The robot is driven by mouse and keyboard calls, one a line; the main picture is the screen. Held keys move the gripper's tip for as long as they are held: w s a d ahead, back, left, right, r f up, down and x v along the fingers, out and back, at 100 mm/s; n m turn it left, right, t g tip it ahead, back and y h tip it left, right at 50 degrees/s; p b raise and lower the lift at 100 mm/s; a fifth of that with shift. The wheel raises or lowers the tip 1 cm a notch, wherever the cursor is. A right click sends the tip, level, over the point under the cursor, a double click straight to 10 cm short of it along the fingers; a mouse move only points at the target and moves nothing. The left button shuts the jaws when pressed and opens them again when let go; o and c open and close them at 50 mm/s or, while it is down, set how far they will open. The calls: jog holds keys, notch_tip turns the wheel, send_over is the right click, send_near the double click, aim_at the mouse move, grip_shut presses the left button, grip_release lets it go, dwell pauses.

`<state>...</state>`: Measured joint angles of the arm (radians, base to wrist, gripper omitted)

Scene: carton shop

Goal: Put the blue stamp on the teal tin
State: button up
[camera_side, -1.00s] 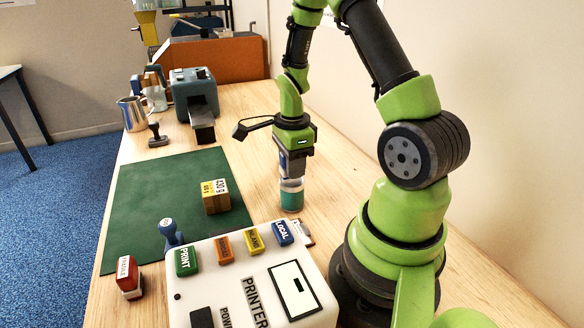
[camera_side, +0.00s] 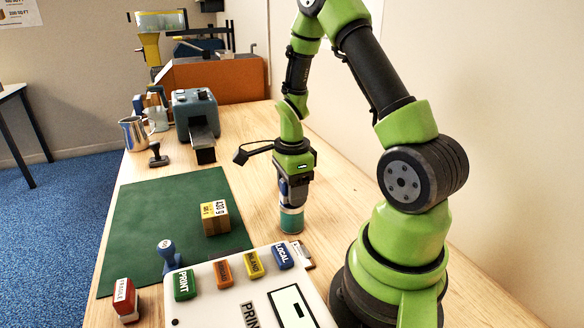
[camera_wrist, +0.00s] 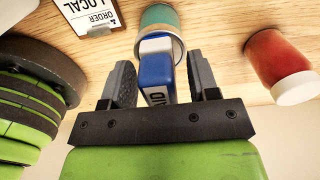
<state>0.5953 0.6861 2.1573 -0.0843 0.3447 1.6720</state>
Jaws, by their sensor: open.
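The teal tin (camera_side: 291,222) stands upright on the table, right of the green mat; its top shows in the wrist view (camera_wrist: 160,17). The blue stamp (camera_wrist: 155,65), a block with a white label, is between my fingers and at the tin's top end. It looks to rest on the tin, though the contact is partly hidden. My gripper (camera_side: 292,203) points down over the tin. In the wrist view my gripper (camera_wrist: 162,75) is open, with a gap between the stamp and each finger.
A printer box (camera_side: 260,290) with several coloured keys is close in front. A red stamp (camera_side: 125,298), a blue-knobbed stamp (camera_side: 168,253) and a small carton (camera_side: 215,216) stand to the left. A red jar (camera_wrist: 280,62) is near my gripper. The green mat (camera_side: 150,215) is mostly clear.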

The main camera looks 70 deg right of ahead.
notch_tip(320, 180, up, 11)
jog(key=shift+r, duration=0.15)
jog(key=s+a+r+n+t+y, duration=0.1)
jog(key=s+a+r+n+t, duration=0.2)
jog(key=a+r+n, duration=0.2)
jog(key=s+a+r+n+t+y, duration=0.1)
jog(key=s+a+r+n+t, duration=0.3)
jog(key=a+n, duration=0.8)
notch_tip(320, 180, up, 3)
jog(key=n, duration=0.6)
jog(key=shift+s+a+f, duration=0.2)
jog(key=shift+s+a, duration=0.1)
